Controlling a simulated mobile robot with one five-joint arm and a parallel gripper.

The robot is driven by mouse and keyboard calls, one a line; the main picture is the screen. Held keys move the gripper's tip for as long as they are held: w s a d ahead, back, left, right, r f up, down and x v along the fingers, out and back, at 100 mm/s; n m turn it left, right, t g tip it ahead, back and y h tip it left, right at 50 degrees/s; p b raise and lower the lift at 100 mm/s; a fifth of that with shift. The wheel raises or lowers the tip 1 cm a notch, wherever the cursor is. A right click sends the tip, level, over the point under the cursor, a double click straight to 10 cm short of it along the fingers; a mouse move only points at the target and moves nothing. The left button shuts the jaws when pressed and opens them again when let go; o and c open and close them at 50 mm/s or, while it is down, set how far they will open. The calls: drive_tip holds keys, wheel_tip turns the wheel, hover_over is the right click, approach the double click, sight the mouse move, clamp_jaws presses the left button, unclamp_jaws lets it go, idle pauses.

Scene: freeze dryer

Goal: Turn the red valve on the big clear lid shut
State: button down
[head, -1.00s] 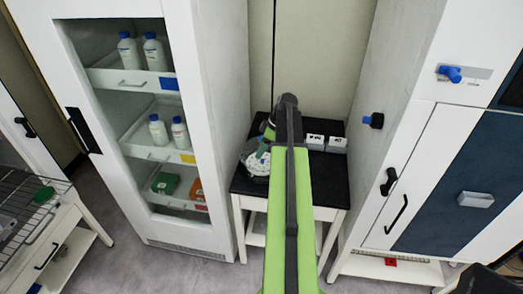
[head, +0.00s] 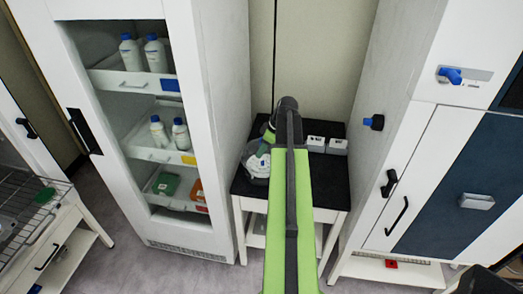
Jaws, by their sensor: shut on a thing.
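My gripper (head: 264,148) is at the left part of the small black table between the cabinets, reached by my green arm. It is small in the head view and partly behind my arm. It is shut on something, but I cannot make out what. A pale, rounded object (head: 256,166) stands on the table just below and beside the gripper; I cannot tell if it is the big clear lid. The red valve cannot be made out; my arm and gripper cover part of this area.
The black table (head: 325,180) has two small white boxes (head: 326,144) at its back right. A tall white glass-fronted cabinet (head: 215,130) stands close on the left. A white and blue unit (head: 440,190) with protruding handles stands on the right. A wire rack (head: 30,205) is at far left.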

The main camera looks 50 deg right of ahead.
drive_tip(key=m+h, duration=0.1)
drive_tip(key=m, duration=0.2)
drive_tip(key=shift+a, duration=0.1)
drive_tip(key=m+h, duration=0.2)
drive_tip(key=m, duration=0.3)
drive_tip(key=shift+a, duration=0.1)
drive_tip(key=m, duration=0.2)
drive_tip(key=m+h, duration=0.1)
drive_tip(key=m, duration=0.1)
drive_tip(key=shift+w+a+g+h, duration=0.1)
drive_tip(key=shift+g+h, duration=0.2)
drive_tip(key=shift+m+g+h, duration=0.5)
drive_tip(key=shift+m, duration=1.6)
drive_tip(key=c, duration=0.9)
unclamp_jaws()
